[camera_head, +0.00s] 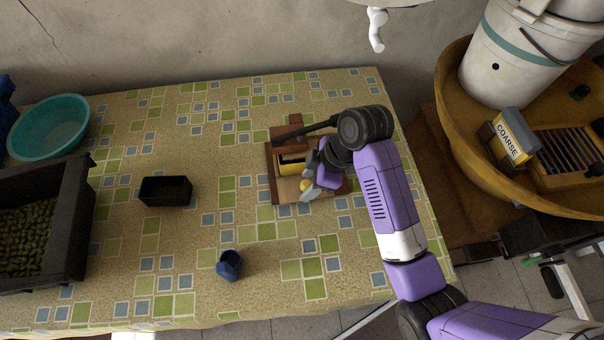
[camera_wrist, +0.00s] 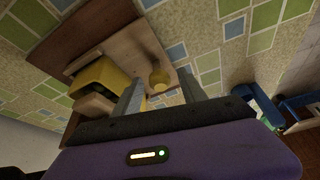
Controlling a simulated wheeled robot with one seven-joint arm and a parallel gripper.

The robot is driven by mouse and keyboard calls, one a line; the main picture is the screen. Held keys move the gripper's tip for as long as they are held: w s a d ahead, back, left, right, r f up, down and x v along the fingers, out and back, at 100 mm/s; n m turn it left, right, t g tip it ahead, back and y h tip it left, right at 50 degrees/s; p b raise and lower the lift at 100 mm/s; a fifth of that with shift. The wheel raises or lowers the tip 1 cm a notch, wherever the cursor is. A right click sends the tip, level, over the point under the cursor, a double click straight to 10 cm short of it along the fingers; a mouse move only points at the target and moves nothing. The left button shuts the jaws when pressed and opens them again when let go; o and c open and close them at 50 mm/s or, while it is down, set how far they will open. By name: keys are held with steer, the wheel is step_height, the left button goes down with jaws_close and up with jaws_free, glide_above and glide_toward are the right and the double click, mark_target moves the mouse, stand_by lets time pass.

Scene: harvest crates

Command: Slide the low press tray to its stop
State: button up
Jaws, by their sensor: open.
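The low press tray (camera_head: 290,166) is a yellow tray in a small wooden press frame (camera_head: 274,190) on the tiled-pattern table, partly hidden by my arm. It also shows in the wrist view (camera_wrist: 103,76). My gripper (camera_head: 314,182) is open at the press. In the wrist view, its two fingers (camera_wrist: 160,84) reach to either side of the knob, with visible gaps. I cannot tell whether they touch it.
A small black bin (camera_head: 166,191) and a blue cup (camera_head: 229,265) stand left of the press. A black crate of green produce (camera_head: 72,215) and a teal bowl (camera_head: 48,127) are at the far left. A round wooden tub (camera_head: 450,135) stands right.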

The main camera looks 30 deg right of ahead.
jaws_close()
steer(key=shift+s, duration=0.1)
steer(key=shift+s+a+p, duration=0.5)
steer(key=shift+s+p, duration=0.15)
steer(key=shift+s, duration=0.7)
steer(key=shift+s+a+p, duration=0.5)
steer(key=shift+s+p, duration=0.1)
steer(key=shift+s, duration=0.7)
steer(key=shift+s+a+p, duration=0.5)
steer(key=shift+s+p, duration=0.15)
steer(key=shift+s, duration=0.7)
steer(key=shift+o, duration=0.4)
jaws_free()
steer(key=v, duration=0.7)
steer(key=shift+r, duration=0.35)
